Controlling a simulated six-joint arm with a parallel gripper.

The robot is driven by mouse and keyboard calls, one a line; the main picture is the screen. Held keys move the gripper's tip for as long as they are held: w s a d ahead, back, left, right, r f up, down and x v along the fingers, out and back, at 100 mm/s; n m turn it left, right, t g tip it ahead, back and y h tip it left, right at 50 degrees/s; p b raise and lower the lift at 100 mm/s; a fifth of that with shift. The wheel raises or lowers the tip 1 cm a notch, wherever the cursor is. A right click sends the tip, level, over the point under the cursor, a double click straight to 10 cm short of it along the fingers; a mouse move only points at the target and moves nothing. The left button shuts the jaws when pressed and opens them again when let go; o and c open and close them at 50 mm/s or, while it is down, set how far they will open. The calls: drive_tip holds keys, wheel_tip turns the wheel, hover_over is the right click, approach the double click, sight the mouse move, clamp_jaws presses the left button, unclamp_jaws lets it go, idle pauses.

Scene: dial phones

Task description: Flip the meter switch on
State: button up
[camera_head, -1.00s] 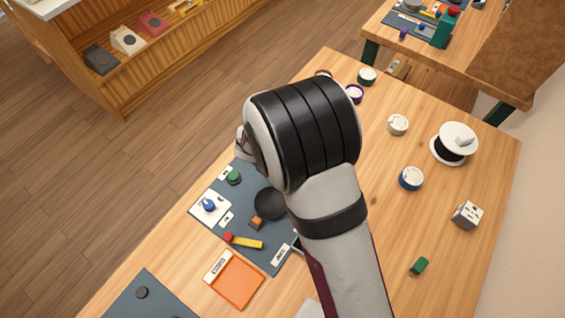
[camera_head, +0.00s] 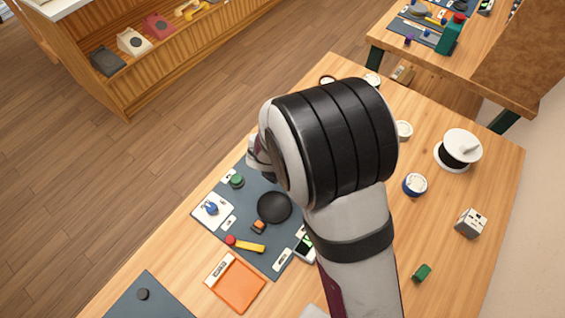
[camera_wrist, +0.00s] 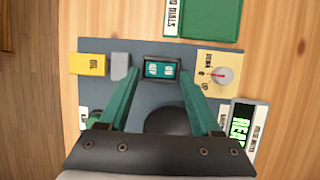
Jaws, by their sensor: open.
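In the wrist view, my gripper (camera_wrist: 160,88) is open and empty, its two teal fingers spread above the dark mat. A small black-framed switch block with a teal face (camera_wrist: 161,70) sits between and just beyond the fingertips. Right of it is a cream plate with a round knob and red mark (camera_wrist: 222,74), lettered UP and DOWN. A meter with a green lit screen (camera_wrist: 240,125) lies right of the right finger; it also shows in the head view (camera_head: 305,246), partly behind my arm. I cannot tell which part is the meter's switch. The head view hides my fingers.
An orange tray (camera_head: 238,286) is in front. In the wrist view, a yellow block (camera_wrist: 91,64) and a grey block (camera_wrist: 121,65) stand left of the switch block.

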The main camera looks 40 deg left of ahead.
drive_tip(key=v, duration=1.4)
